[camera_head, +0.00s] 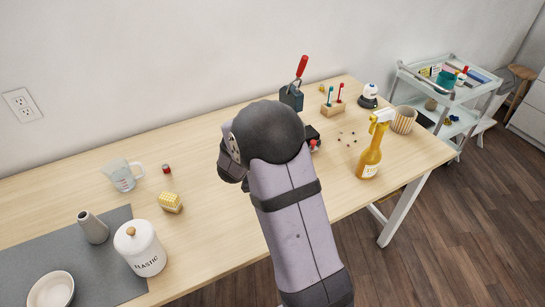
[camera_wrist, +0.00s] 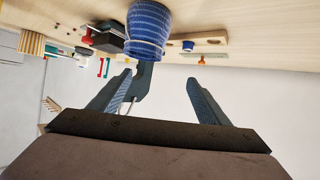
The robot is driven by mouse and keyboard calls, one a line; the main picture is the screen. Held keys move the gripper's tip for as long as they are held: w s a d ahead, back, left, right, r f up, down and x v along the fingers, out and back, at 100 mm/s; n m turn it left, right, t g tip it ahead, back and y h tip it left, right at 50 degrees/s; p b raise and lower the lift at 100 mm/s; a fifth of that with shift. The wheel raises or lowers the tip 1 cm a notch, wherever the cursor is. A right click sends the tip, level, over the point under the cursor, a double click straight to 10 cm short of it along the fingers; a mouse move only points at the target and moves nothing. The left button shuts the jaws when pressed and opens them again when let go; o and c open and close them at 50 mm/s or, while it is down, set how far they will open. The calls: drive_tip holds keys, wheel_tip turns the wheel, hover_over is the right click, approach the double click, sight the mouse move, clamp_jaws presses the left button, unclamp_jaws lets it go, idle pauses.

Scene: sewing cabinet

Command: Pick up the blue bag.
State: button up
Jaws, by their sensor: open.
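The blue bag (camera_wrist: 148,28), with thin pale stripes, is in the wrist view, where the table shows at the top and things look upside down. It stands on the table just beyond my fingertips, a little left of the middle of the gap. My gripper (camera_wrist: 159,78) is open, with nothing between its fingers that I can tell is held. A dark shape with a thin pale rod shows behind the gap. In the head view I cannot make out the bag, and my arm covers the middle of the table.
A dark holder with a red-handled tool (camera_head: 291,97), a wooden stand (camera_head: 333,108) and a yellow spray bottle (camera_head: 371,148) stand right of my arm. A measuring cup (camera_head: 123,175), a yellow box (camera_head: 171,203) and a white canister (camera_head: 140,250) are left. Small bits lie near the bottle.

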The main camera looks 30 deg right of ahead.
drive_tip(key=shift+s+d+f+m+h+b, duration=0.2)
drive_tip(key=shift+d+f+m+h, duration=0.1)
drive_tip(key=shift+d, duration=0.3)
drive_tip(key=shift+s+d+f+m+h+b, duration=0.1)
drive_tip(key=shift+d+f+m+h+b, duration=0.15)
drive_tip(key=shift+d, duration=0.3)
drive_tip(key=f, duration=0.2)
drive_tip(key=m, duration=0.1)
drive_tip(key=shift+s+d+f+g+h+b, duration=0.3)
drive_tip(key=shift+s+f+g+h+b, duration=0.05)
drive_tip(key=shift+f+g+b, duration=0.05)
drive_tip(key=shift+p+x, duration=0.45)
drive_tip(key=shift+x, duration=3.15)
drive_tip(key=shift+a+f, duration=0.1)
drive_tip(key=shift+f, duration=0.1)
drive_tip(key=c, duration=1.1)
